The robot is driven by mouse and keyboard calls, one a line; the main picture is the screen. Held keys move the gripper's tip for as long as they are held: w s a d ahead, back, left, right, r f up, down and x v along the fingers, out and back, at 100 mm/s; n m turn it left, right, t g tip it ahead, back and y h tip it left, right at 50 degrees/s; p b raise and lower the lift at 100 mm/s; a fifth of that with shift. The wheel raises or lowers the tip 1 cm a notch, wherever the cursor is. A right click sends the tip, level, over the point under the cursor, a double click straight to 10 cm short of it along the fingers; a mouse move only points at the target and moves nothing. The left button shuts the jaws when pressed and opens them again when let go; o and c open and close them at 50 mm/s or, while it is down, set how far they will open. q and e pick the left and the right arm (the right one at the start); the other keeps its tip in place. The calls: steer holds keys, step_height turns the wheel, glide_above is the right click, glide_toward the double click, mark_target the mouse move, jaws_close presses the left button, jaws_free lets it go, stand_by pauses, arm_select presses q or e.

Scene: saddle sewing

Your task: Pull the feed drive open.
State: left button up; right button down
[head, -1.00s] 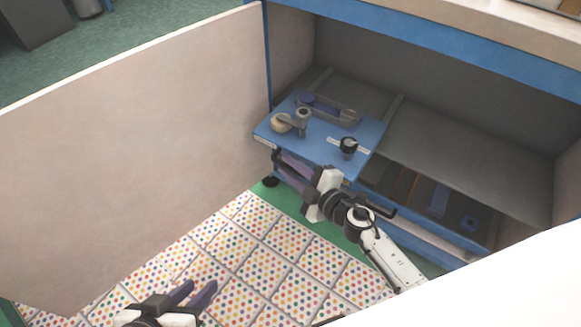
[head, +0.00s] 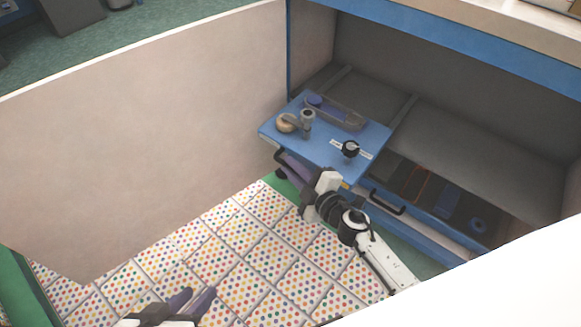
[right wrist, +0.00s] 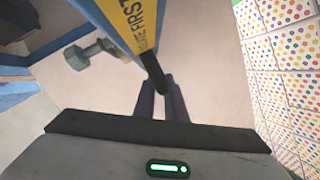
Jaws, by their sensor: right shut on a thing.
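The feed drive (head: 330,150) is a blue-topped unit sliding out of the low cabinet, with a cream roll, a grey post, a black knob and a purple-and-grey part on top. Its front is partly hidden by my right arm. My right gripper (head: 284,162) is at its front, shut on a dark handle. In the right wrist view the purple fingers (right wrist: 161,98) close around the black handle (right wrist: 153,72), below a yellow label ending in "FIRST". My left gripper (head: 194,300) is low in the head view, over the dotted floor, its fingers apart and empty.
A large cream panel (head: 140,130) stands to the left. A blue drawer with a black handle (head: 386,202) and several dark compartments lies right of the feed drive. The dotted tile floor (head: 240,255) in front is clear.

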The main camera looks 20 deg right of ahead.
arm_select(q)
steer(key=shift+w+r, duration=0.25)
steer(key=shift+w, duration=0.1)
arm_select(e)
steer(key=c, duration=1.8)
jaws_free()
steer(key=shift+w+d, duration=0.1)
steer(key=shift+d, duration=0.1)
steer(key=shift+s, duration=0.4)
arm_select(q)
steer(key=shift+s+a+r+n+t+p, duration=0.1)
steer(key=shift+a+r+n+t+p, duration=0.4)
steer(key=shift+p, duration=0.5)
arm_select(e)
steer(key=v, duration=0.9)
steer(key=shift+s+d+r, duration=0.1)
steer(key=shift+s+d, duration=0.05)
steer(key=shift+s, duration=0.05)
arm_select(q)
steer(key=shift+s, duration=0.1)
